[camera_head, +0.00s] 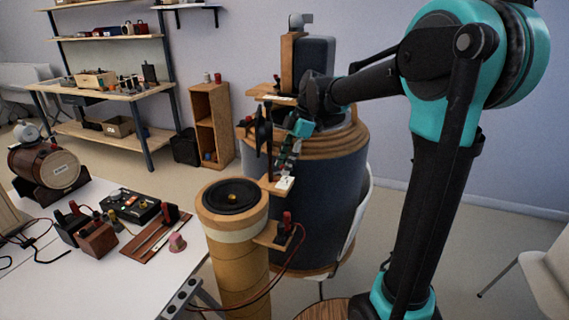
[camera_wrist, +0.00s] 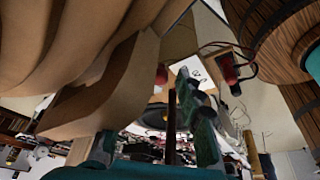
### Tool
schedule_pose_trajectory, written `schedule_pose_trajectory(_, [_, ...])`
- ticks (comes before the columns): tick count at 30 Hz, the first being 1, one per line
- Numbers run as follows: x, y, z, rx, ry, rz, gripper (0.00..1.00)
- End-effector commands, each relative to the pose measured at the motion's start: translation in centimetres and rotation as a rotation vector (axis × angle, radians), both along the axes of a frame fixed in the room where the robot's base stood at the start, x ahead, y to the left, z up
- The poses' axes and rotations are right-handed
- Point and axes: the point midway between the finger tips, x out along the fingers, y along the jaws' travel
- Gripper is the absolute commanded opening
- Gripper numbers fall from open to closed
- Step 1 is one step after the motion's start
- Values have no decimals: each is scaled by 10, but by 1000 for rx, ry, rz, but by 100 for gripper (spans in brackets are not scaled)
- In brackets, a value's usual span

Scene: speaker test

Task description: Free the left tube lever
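The left tube is likely the tan cardboard tube (camera_head: 235,255) with a black speaker (camera_head: 233,195) on top. A wooden bracket (camera_head: 268,236) juts from its right side and carries a small terminal with a red upright part (camera_head: 287,217), perhaps the lever. My gripper (camera_head: 286,158) is above and behind that bracket, apart from it, close to a small wooden shelf with a white plate (camera_head: 284,183) on the large dark barrel (camera_head: 325,205). In the wrist view my dark finger links (camera_wrist: 198,115) stand near a dark rod (camera_wrist: 171,125). Two red parts show beyond, one a red terminal (camera_wrist: 228,72). I cannot tell the finger gap.
A white table (camera_head: 105,250) at left holds boxes, a black control box (camera_head: 130,206) and a small keg (camera_head: 50,168). Red wires (camera_head: 265,283) run from the bracket towards the table. A white chair (camera_head: 350,215) stands by the barrel. Wooden surfaces are close in the wrist view.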

Motion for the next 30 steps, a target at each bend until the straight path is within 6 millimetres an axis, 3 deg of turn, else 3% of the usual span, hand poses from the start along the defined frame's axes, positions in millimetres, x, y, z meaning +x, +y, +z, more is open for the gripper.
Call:
schedule_pose_trajectory(1, [0,0,0,0,0,0,31])
schedule_pose_trajectory(9, [0,0,0,0,0,0,0])
schedule_pose_trajectory(17, [-2,-1,0,-1,-1,-41,0])
schedule_pose_trajectory(30, [-19,-4,0,-1,0,-400,0])
